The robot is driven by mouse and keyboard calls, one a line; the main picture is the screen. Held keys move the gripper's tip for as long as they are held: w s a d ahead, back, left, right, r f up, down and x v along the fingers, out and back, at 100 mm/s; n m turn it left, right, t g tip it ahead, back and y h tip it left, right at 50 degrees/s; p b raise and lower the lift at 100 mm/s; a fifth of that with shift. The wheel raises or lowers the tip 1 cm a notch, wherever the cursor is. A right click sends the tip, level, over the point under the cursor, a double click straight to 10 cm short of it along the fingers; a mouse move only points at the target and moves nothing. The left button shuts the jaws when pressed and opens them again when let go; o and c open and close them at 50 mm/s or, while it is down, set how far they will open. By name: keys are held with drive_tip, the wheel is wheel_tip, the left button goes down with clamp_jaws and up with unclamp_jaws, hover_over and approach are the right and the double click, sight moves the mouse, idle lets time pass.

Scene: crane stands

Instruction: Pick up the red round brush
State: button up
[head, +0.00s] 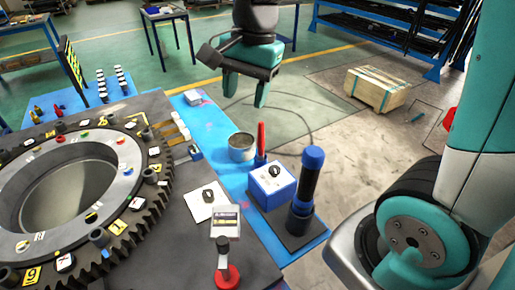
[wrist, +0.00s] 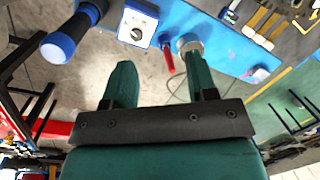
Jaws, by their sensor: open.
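A slim red upright thing, which looks like the red round brush (head: 261,138), stands on the blue bench edge between a metal tin and a blue-and-white box. Its lower end looks dark. In the wrist view the brush (wrist: 168,57) shows near the fingertips, slightly right of the middle between them. My gripper (head: 246,92) is open and empty, its teal fingers pointing down. In the head view it hangs above and behind the brush, apart from it. The gripper also fills the lower wrist view (wrist: 158,68).
The metal tin (head: 242,147) stands just left of the brush. The blue-and-white box (head: 272,184) with a black knob and a tall blue-topped black cylinder (head: 307,180) stand in front. A large toothed ring (head: 80,190) lies left. A wooden crate (head: 375,88) is on the floor.

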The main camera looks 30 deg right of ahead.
sight(261, 122)
drive_tip(key=w+d+f+m+h, duration=0.25)
drive_tip(key=w+d+m, duration=0.75)
drive_tip(key=m, duration=0.6)
drive_tip(key=shift+g+y, duration=0.3)
drive_tip(key=shift+y, duration=0.05)
wheel_tip(261, 122, down, 12)
drive_tip(key=shift+s+d+r+p, duration=0.1)
drive_tip(key=shift+p, duration=1)
drive_tip(key=shift+f+p, duration=1.15)
drive_tip(key=shift+f, duration=1.65)
clamp_jaws()
